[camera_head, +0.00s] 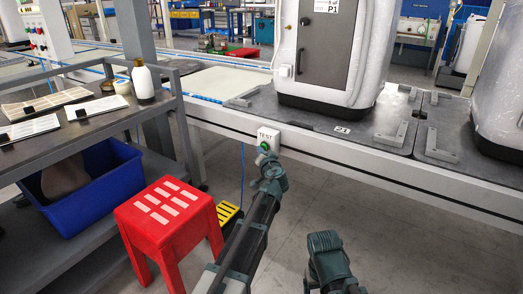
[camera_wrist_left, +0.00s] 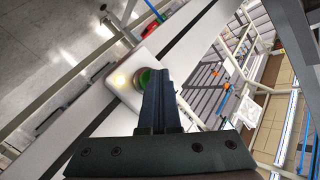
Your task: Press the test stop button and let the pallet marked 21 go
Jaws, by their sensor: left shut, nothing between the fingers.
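The test stop button is a green button (camera_head: 264,147) on a small white box (camera_head: 270,136) labelled TEST, on the conveyor's front rail. In the left wrist view the green button (camera_wrist_left: 144,77) sits beside a glowing lamp (camera_wrist_left: 120,79). My left gripper (camera_head: 268,163) is shut and empty, its tips at the button and partly covering it in the wrist view (camera_wrist_left: 158,75); I cannot tell whether they touch. The pallet marked 21 (camera_head: 362,125) is a dark plate on the conveyor, carrying a tall white cabinet (camera_head: 372,50). My right gripper (camera_head: 325,243) is low at the front; its fingers are unclear.
Another dark pallet (camera_head: 440,140) with a white cabinet (camera_head: 500,100) stands right of pallet 21. A red stool (camera_head: 170,222), a yellow step (camera_head: 228,213) and a grey bench (camera_head: 85,130) with a blue bin (camera_head: 110,185) are at left. Floor right of my arms is clear.

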